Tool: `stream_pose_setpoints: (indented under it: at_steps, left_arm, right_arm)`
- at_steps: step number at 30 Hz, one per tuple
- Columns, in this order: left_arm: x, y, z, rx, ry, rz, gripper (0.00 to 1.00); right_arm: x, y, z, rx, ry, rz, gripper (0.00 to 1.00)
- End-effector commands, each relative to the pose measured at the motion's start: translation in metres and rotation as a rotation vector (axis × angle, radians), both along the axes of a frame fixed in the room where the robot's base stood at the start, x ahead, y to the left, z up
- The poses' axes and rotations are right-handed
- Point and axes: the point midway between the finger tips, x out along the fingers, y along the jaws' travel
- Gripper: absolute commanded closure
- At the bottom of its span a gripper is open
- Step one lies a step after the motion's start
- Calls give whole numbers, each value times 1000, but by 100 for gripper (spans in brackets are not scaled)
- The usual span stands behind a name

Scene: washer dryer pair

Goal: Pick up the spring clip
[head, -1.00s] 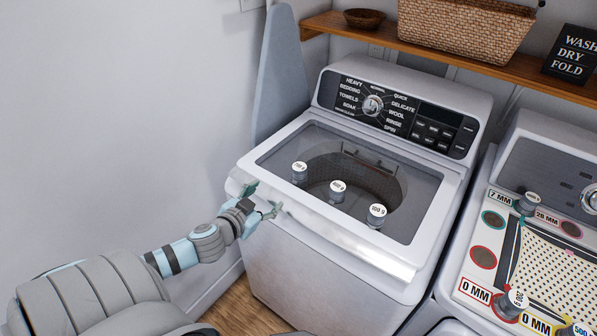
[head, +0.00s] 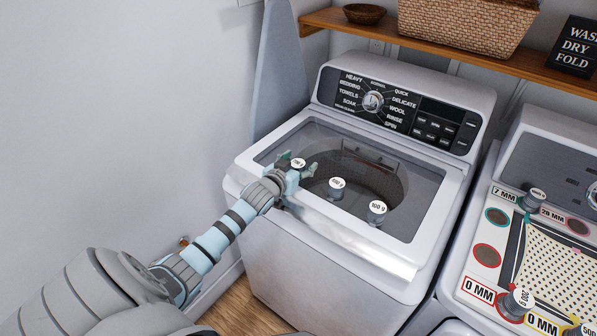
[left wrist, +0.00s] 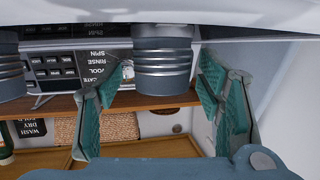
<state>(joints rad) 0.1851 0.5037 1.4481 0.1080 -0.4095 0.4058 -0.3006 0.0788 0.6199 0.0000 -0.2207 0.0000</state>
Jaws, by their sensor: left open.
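I cannot make out a spring clip in either view. My left gripper (head: 297,168) is open at the leftmost of three grey cylindrical weights on the washer lid. In the left wrist view that weight (left wrist: 162,68) stands between the two spread teal fingers, with a gap on each side. Its white labelled top (head: 299,162) shows in the head view. The middle weight (head: 337,188) and the right weight (head: 377,211) stand apart on the lid. My right gripper is not in view.
The washer (head: 330,270) has a glass lid and a raised control panel (head: 400,115) behind. A dryer at the right carries a board with coloured circles (head: 486,255) and more weights. A wooden shelf (head: 480,60) with a basket (head: 460,25) runs along the back wall.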

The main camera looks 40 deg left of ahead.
Motion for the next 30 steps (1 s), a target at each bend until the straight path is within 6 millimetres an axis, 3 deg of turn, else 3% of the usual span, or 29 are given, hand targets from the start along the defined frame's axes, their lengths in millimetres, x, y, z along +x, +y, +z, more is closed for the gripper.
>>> stream_pose_setpoints:
  at_steps: [3, 14, 22, 30]
  left_arm:
    - [0, 0, 1, 0, 0, 0, 39]
    - [-1, 0, 1, 0, -1, 0, 95]
    - [0, 0, 8, 1, -4, -1, 95]
    - [0, 0, 75, 3, -6, -2, 95]
  right_arm:
    - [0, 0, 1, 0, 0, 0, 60]
    - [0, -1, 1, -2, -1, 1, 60]
    - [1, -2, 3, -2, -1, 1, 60]
    - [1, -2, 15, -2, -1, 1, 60]
